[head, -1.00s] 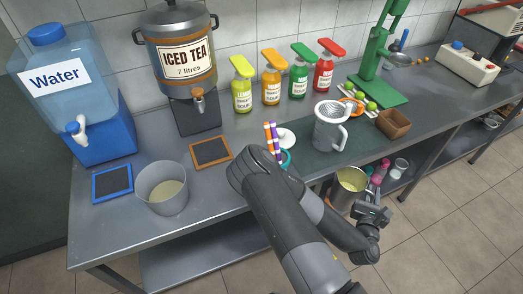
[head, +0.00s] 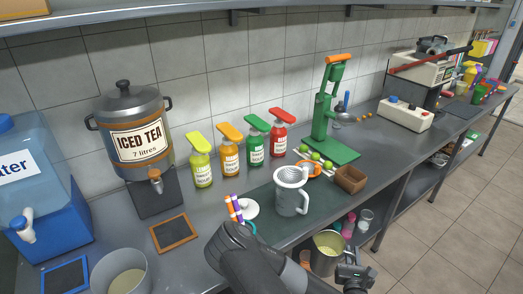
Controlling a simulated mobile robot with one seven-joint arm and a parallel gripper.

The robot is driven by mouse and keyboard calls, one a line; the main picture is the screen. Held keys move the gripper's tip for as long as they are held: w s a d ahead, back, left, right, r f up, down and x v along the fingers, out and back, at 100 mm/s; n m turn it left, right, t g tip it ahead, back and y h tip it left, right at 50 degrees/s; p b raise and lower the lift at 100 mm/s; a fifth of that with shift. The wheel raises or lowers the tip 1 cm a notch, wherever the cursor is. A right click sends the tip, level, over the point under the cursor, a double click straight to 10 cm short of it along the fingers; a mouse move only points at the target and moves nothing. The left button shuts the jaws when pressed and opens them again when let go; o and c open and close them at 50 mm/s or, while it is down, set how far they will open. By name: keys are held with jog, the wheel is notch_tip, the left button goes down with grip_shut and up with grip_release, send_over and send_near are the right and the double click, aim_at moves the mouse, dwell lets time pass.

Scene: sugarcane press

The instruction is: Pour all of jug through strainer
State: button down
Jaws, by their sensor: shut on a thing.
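The steel jug (head: 327,256) holds pale yellow liquid and is beyond the counter's front edge, low at the bottom of the head view. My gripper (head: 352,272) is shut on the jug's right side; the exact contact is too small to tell. The jug looks about upright. The strainer (head: 291,176) sits on top of a grey pitcher (head: 290,200) with a handle on its right, standing on the dark mat of the counter. The jug and my gripper are in front of and to the right of this pitcher, apart from it.
A pot of pale liquid (head: 120,281) stands at the lower left. Behind the pitcher are several pump bottles (head: 256,148), limes and a green press (head: 326,140). A brown box (head: 350,179) is to its right. Striped straws (head: 235,208) and a white lid (head: 249,208) lie left of the pitcher.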

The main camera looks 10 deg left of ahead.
jog(key=r+m+h, duration=0.2)
jog(key=h, duration=0.1)
jog(key=s+r+m+g+h, duration=0.1)
jog(key=r+m+h, duration=0.1)
jog(key=r+h, duration=0.1)
jog(key=s+r+m+g+h, duration=0.1)
jog(key=r+m+h, duration=0.1)
jog(key=r, duration=0.1)
jog(key=shift+d+r+h, duration=0.1)
jog(key=shift+d+h, duration=0.15)
jog(key=shift+h, duration=0.15)
jog(key=shift+w+a+r+g, duration=0.15)
jog(key=shift+a+r+g, duration=0.15)
jog(key=shift+r, duration=0.3)
jog(key=s+a+r+m+g+h, duration=0.2)
jog(key=a+r+m+g+h, duration=0.2)
jog(key=a+r, duration=0.45)
jog(key=s+a+r+m+g+h, duration=0.3)
jog(key=a+r+g+h, duration=0.15)
jog(key=a+r, duration=0.4)
jog(key=w+a+r+n+g+y, duration=0.1)
jog(key=w+r+n+g+y, duration=0.1)
jog(key=w+r+n, duration=0.3)
jog(key=shift+w+a+n, duration=0.3)
jog(key=shift+w+n, duration=0.85)
jog(key=shift+n, duration=0.65)
